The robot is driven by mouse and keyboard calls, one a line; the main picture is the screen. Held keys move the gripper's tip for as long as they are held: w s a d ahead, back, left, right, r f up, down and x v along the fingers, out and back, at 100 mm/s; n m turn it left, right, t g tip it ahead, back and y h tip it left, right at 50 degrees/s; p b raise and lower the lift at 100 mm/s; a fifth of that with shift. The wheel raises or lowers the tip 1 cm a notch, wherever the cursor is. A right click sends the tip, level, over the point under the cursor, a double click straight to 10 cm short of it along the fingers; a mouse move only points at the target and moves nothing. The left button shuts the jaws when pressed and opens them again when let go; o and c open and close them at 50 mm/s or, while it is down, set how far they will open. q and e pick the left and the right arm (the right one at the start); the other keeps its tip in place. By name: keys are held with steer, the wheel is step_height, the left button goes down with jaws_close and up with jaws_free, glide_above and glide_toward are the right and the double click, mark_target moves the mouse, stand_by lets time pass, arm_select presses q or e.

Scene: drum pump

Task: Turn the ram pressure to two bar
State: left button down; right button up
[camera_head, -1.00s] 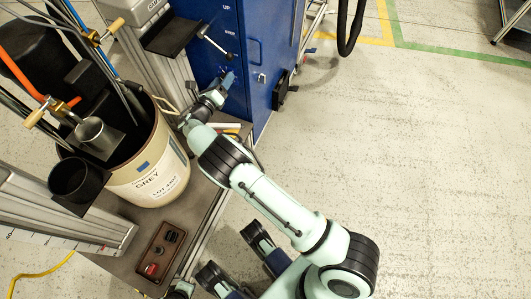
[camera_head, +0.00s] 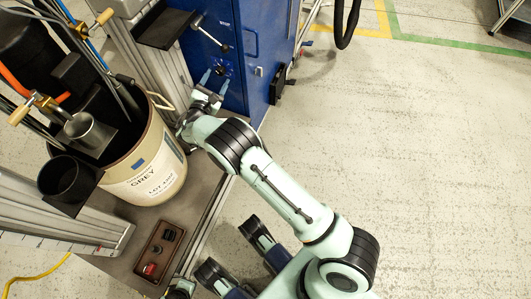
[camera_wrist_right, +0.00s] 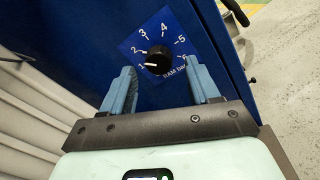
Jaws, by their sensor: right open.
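The ram pressure knob (camera_wrist_right: 158,60) is a round black dial on a blue plate marked "RAM bar", with numbers from 1 to 6 around it. Its white mark points toward the 1. The dial plate also shows small on the blue cabinet (camera_head: 235,45) in the head view. My right gripper (camera_head: 215,80) is at the cabinet front, just before the dial. In the right wrist view my right gripper (camera_wrist_right: 161,72) is open, with one blue finger on each side of the knob and nothing held. Whether the fingertips touch the panel is unclear. My left gripper is not in view.
A lever with a round end (camera_head: 225,48) sticks out above the dial. The floor to the right is clear.

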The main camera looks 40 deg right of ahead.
steer(key=p+v, duration=0.2)
steer(key=v, duration=0.9)
steer(key=s+d+f+m+g+y+p, duration=0.1)
steer(key=s+d+f+g+y+p, duration=0.15)
steer(key=s+f, duration=0.3)
steer(key=s+d+f+m+g+y+p, duration=0.1)
steer(key=s+d+f+g+y+p, duration=0.1)
steer(key=s+f+g, duration=0.4)
steer(key=s+a+f+m+g+y+p, duration=0.1)
steer(key=s+f+m+y+p, duration=0.1)
steer(key=s, duration=0.5)
steer(key=s+a+f+m+g+y+p, duration=0.1)
steer(key=s+y, duration=0.3)
steer(key=s, duration=0.4)
steer(key=shift+s+a+f+m+g+p, duration=0.25)
steer(key=shift+a+f+m+g+p, duration=0.25)
steer(key=shift+a+p, duration=0.35)
steer(key=shift+r, duration=0.1)
